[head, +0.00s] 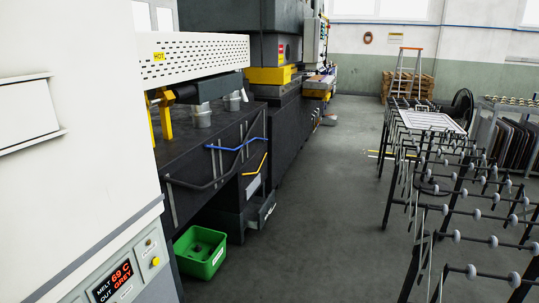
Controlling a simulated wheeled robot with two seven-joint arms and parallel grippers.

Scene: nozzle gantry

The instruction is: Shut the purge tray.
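A dark machine bench (200,135) stands at the left under a white perforated hood (195,58). Low on its far end, a dark tray-like box (236,218) with a small white label juts out into the aisle; it looks like the purge tray, pulled out, but its marking is too small to read. Above it on the bench front are a blue bar handle (238,146), a yellow bar handle (256,165) and a black bent bar (205,184). Which handle belongs to the tray I cannot tell. Neither of my grippers is in view.
A green bin (201,252) with dark lumps stands on the floor before the bench. The hood bears a yellow HOT label (159,56). A white cabinet with a red display (112,281) is close at left. A roller conveyor (450,190) stands right; the aisle between is clear.

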